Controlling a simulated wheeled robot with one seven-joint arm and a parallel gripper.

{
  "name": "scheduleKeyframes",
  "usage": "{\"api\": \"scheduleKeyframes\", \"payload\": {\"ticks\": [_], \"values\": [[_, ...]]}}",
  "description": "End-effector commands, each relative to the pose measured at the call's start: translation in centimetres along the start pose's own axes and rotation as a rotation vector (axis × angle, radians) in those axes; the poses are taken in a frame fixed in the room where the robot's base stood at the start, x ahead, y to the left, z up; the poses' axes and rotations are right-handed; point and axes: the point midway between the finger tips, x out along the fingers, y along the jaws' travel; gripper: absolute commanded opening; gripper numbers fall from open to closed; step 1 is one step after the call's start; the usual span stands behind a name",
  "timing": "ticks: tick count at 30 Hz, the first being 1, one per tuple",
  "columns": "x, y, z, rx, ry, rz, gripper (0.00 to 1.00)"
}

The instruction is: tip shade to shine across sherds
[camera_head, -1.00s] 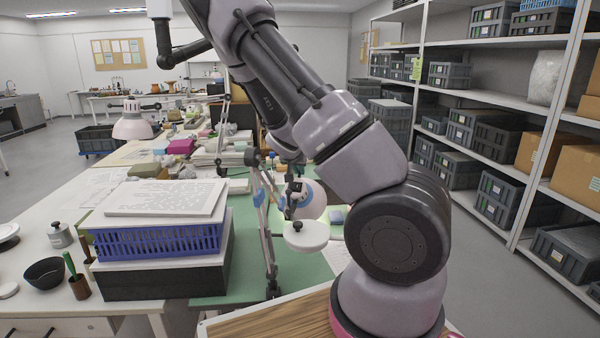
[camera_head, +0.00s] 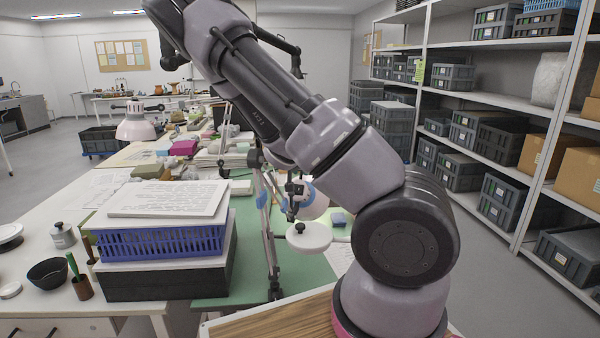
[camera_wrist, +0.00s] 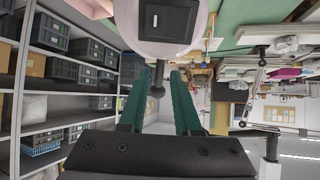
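In the wrist view a pale lamp shade (camera_wrist: 183,45) with a dark switch plate is close at the top. A dark stem with a ball knob (camera_wrist: 157,91) extends from it between the teal fingers of my gripper (camera_wrist: 161,76). The fingers stand apart, with a gap showing beside the knob. A pale shade (camera_head: 316,207) with blue parts is partly hidden behind a jointed stand and a white disc (camera_head: 308,238). Another pinkish shade (camera_head: 136,129) stands farther back left. I cannot pick out the sherds.
A blue crate (camera_head: 160,243) on a black box (camera_head: 165,280) carries pale boards at the left of the bench. A green mat (camera_head: 235,292) lies beside it. The floor between bench and shelves is clear.

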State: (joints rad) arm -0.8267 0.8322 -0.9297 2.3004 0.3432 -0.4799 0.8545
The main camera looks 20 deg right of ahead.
Motion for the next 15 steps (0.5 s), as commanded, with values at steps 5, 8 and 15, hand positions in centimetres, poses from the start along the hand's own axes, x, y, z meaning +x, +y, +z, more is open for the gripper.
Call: {"api": "scheduleKeyframes", "payload": {"ticks": [5,8,15], "values": [[0.0,0.0,0.0,0.000,-0.001,0.000,0.43],[0.0,0.0,0.0,0.000,-0.001,0.000,0.43],[-1.1,-0.1,-1.6,0.004,0.001,-0.002,0.43]]}}
